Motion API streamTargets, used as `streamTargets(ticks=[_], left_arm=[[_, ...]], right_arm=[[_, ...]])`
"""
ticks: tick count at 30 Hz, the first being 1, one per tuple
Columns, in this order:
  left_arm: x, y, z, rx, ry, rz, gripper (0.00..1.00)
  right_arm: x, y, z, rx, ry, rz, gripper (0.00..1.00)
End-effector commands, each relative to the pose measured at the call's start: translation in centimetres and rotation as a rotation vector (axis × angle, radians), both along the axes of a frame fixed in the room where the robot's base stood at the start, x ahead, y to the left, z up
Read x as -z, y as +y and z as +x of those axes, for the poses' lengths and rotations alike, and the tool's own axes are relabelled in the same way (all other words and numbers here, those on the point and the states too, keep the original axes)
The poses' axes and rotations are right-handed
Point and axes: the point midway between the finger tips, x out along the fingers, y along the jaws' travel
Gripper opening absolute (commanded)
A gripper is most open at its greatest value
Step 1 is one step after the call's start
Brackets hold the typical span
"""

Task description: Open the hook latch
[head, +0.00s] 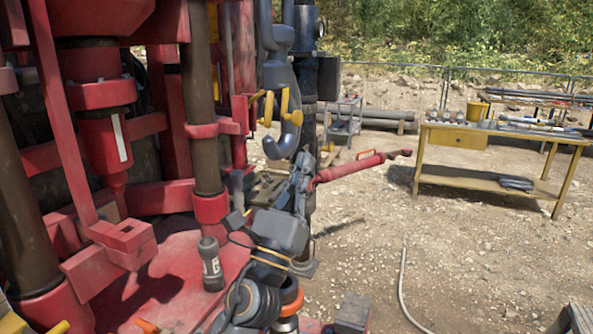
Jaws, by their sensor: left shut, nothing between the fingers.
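A large grey hook (292,139) hangs from the red rig, left of the picture's centre. Its curved tip is low. Yellow latch parts (287,103) sit on the hook above its curve. My left gripper (303,160) points up just below and right of the hook's curve. Its slim grey fingers are shut with nothing between them. In this single view they look close to the hook, but I cannot tell whether they touch. My right gripper is not in view.
The red rig frame with its columns (198,95) fills the left. A red cylinder arm (350,170) sticks out to the right behind my gripper. A yellow workbench (500,180) with cups and tools stands at the right. Open gravel lies between.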

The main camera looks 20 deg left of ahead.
Motion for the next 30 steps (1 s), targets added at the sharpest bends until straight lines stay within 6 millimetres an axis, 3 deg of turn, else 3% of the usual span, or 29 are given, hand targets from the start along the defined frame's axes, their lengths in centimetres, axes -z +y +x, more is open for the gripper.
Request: streamTargets(ticks=[1,8,15,30], left_arm=[[-1.5,-0.1,0.9,0.001,-0.002,-0.001,0.00],[-4.7,-0.5,4.3,0.000,-0.002,-0.002,0.00],[-5.7,0.3,1.1,0.001,0.001,0.000,0.00],[-5.7,0.5,0.6,0.001,0.002,-0.002,0.00]], right_arm=[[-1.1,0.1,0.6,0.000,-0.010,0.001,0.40],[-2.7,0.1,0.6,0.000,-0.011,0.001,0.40],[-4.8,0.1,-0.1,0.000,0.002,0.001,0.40],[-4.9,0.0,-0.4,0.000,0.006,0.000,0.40]])
